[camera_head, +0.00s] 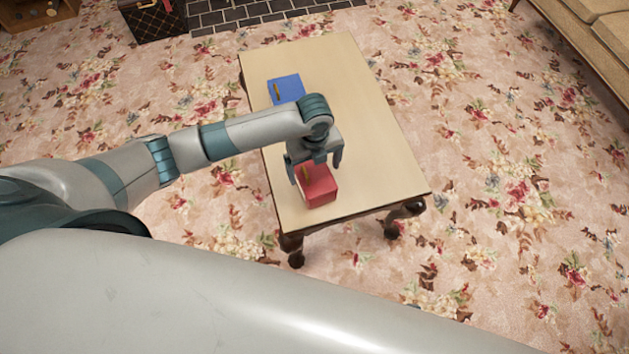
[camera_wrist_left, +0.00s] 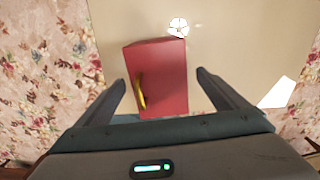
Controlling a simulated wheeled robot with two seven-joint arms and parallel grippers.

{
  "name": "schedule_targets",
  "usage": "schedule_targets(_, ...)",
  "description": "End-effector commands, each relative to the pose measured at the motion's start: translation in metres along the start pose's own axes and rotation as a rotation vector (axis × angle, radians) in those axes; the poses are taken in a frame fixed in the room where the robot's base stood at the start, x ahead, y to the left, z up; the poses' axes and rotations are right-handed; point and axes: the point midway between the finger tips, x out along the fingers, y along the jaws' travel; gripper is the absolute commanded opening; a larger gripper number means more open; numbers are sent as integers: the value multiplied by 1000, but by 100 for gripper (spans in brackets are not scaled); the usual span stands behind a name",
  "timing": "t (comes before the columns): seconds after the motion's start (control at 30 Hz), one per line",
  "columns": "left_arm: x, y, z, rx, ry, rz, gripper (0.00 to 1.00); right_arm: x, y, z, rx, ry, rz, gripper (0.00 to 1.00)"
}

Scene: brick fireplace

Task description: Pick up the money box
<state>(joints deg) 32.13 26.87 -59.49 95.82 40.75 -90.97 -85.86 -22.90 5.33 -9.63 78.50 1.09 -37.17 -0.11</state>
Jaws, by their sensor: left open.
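A red box (camera_head: 319,188) with a yellow strip on one side lies on the wooden table near its front edge. My left gripper (camera_head: 314,165) is open just above it. In the left wrist view the red box (camera_wrist_left: 160,80) sits between the two open fingers, with the yellow strip on its left side; I cannot tell whether they touch it. A blue box (camera_head: 287,89) with a similar yellow mark lies farther back on the table, partly hidden by my left arm. I cannot tell from looks which box is the money box. My right gripper is not in view.
The light wooden table (camera_head: 345,78) has dark carved legs and a bare top right of the boxes. Floral carpet (camera_head: 490,150) surrounds it. A beige sofa (camera_head: 575,30) stands at the top right, and a brick hearth (camera_head: 240,12) lies at the top.

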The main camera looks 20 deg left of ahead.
Motion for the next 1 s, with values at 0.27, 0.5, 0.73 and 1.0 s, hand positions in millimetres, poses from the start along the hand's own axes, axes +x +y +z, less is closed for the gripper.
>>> schedule_targets(0.27, 11, 1, -3, 0, 1, 2, 92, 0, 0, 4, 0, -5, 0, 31)
schedule_targets(0.5, 40, 2, -7, -1, 0, 2, 92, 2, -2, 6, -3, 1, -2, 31)
schedule_targets(0.73, 52, 2, -7, 0, -1, 0, 92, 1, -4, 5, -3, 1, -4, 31)
schedule_targets(1.0, 52, 2, -6, 0, -1, 0, 92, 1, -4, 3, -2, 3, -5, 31)
